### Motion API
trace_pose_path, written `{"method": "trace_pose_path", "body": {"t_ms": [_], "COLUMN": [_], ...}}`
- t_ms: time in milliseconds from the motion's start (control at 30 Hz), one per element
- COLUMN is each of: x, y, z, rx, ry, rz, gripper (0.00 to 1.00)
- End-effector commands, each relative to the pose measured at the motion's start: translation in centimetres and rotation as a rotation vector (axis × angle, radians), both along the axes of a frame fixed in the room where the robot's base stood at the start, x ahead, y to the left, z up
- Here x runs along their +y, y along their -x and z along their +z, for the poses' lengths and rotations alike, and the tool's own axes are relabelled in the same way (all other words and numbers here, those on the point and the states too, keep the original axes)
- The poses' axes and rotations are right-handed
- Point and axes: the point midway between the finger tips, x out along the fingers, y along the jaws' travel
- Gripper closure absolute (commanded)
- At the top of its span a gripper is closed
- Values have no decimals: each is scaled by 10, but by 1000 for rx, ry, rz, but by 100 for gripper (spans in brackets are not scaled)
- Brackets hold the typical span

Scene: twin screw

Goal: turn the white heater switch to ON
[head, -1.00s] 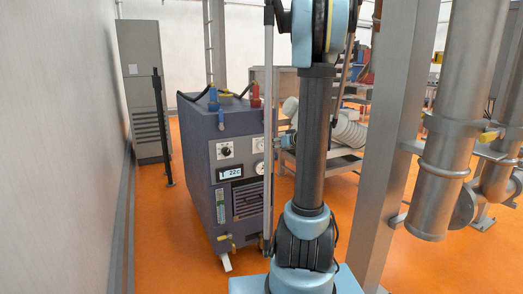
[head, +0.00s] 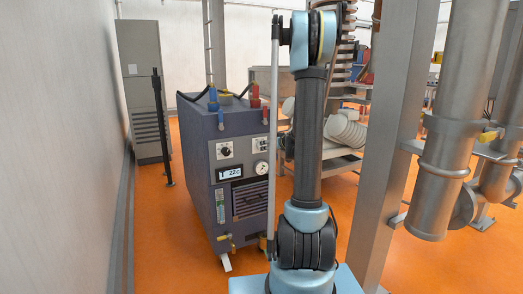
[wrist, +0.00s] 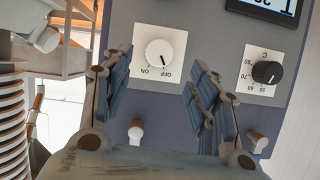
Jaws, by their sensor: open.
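The white heater switch (wrist: 159,53) is a round knob on a white plate marked ON and OFF, upside down in the wrist view. Its dark pointer line is toward the OFF mark. In the head view its small plate (head: 260,144) is on the front of the dark blue heater unit (head: 205,190), too small to read. My gripper (wrist: 160,60) is open, with one finger on each side of the plate in the wrist view. No contact with the knob shows. In the head view the gripper is hidden or unclear behind my arm.
A black temperature dial (wrist: 266,72) is right of the switch in the wrist view. A display (wrist: 265,8) is above. Two pipe fittings (wrist: 136,132) show below. A pressure gauge (head: 261,168) is on the unit's front. A metal post (head: 392,140) stands right of my arm.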

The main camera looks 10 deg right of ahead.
Motion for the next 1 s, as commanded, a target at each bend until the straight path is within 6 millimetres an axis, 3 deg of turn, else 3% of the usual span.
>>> {"method": "trace_pose_path", "body": {"t_ms": [500,967,1000], "x": [21,24,24], "y": [-58,-66,-66], "z": [-25,-29,-29], "rx": [0,0,0], "ry": [1,0,0], "rz": [0,0,0], "gripper": [46,46,50]}}
